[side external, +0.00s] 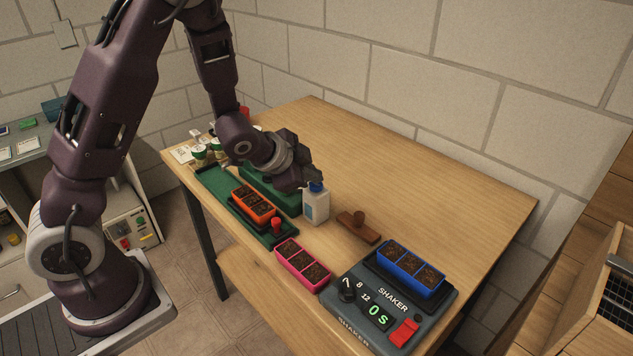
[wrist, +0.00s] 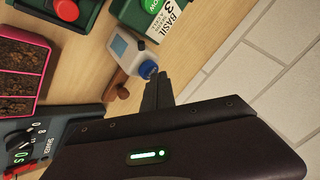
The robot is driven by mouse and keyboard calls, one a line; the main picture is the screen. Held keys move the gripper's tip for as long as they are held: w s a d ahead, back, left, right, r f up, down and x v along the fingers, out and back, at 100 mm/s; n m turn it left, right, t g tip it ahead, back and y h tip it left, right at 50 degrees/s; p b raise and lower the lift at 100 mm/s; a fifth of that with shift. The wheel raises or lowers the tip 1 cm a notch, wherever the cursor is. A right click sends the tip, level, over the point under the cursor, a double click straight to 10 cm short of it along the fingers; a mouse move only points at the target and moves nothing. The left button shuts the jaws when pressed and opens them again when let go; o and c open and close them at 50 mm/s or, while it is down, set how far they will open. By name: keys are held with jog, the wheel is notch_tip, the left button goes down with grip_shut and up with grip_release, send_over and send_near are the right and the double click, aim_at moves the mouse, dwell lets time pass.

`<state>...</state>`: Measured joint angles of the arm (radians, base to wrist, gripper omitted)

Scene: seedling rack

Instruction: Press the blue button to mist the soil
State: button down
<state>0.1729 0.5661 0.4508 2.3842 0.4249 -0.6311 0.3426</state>
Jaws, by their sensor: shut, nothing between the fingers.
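I see no other blue button. My gripper (side external: 303,182) is shut and empty, pointing down close beside the blue top; I cannot tell whether they touch. Its fingers show just below the blue top in the wrist view (wrist: 157,90). Soil fills an orange tray (side external: 254,205) on a green base, a pink tray (side external: 301,270) in front of it, and a blue tray (side external: 410,276) on the shaker.
The dark shaker (side external: 350,309) with dials and a red switch is at the front right. A wooden stamp-like block (side external: 358,226) lies between bottle and shaker. A red knob (side external: 277,225) stands at the green base's near end. The table's back right is clear, up to the block wall.

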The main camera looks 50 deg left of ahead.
aim_at(313, 186)
jog(key=shift+r, duration=0.45)
notch_tip(313, 186, up, 6)
jog(key=shift+f, duration=0.1)
dwell(0.3)
dwell(0.4)
jog(key=s+d+r+n+g, duration=0.15)
jog(key=s+r+n, duration=0.35)
jog(key=s+r, duration=0.55)
jog(key=s+d+n+g+h, duration=0.1)
jog(key=s+d, duration=0.4)
jog(key=s, duration=1.3)
jog(key=shift+d+n+g, duration=0.15)
jog(key=shift+n+g, duration=0.4)
jog(key=shift+n, duration=0.35)
